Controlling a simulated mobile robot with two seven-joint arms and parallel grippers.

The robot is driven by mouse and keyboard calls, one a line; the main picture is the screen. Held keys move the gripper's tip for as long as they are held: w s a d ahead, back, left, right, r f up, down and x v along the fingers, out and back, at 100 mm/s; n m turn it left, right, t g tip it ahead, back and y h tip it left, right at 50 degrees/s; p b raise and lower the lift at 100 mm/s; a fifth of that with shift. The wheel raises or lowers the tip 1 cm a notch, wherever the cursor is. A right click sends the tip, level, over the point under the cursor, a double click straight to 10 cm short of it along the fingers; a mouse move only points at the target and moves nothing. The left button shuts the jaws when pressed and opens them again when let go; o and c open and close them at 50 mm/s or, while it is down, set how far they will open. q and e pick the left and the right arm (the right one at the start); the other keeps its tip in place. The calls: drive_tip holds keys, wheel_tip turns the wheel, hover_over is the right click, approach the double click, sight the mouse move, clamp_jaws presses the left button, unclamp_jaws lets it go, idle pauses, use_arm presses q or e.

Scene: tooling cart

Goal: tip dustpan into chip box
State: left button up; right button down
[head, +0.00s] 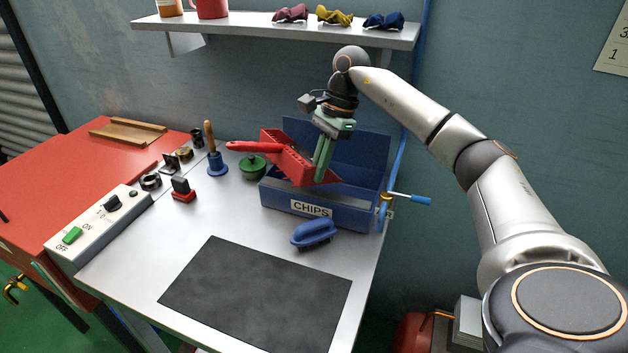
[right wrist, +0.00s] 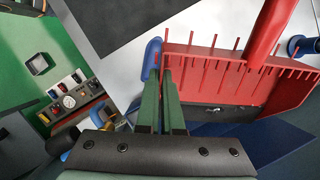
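The red dustpan (head: 288,160) hangs tilted over the blue chip box (head: 290,198), which is labelled CHIPS and has its lid up. The pan's handle points left and its wide end is over the box opening. My right gripper (head: 322,165) has green fingers closed on the pan's side wall. The right wrist view shows the fingers (right wrist: 163,100) at the edge of the dustpan (right wrist: 210,72), with its row of teeth and a dark strip along the lip. The inside of the box is mostly hidden. My left gripper is not in view.
A blue brush (head: 314,233) lies in front of the box, behind a dark mat (head: 255,295). A green round object (head: 253,168), a blue handbell (head: 216,163) and a red stamp (head: 183,190) stand left. A blue-handled tool (head: 410,199) juts out right. A shelf (head: 270,30) is above.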

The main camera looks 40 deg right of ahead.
drive_tip(key=d+y, duration=0.2)
drive_tip(key=y, duration=0.1)
drive_tip(key=shift+s+d+r+t, duration=0.15)
drive_tip(key=shift+d+t, duration=0.15)
drive_tip(key=shift+d, duration=0.05)
drive_tip(key=shift+s+d+r+y, duration=0.1)
drive_tip(key=shift+d+y, duration=0.4)
drive_tip(key=shift+y, duration=0.3)
drive_tip(key=shift+d+r+y, duration=0.1)
drive_tip(key=shift+d+y, duration=0.35)
drive_tip(key=shift+y, duration=0.35)
idle(0.7)
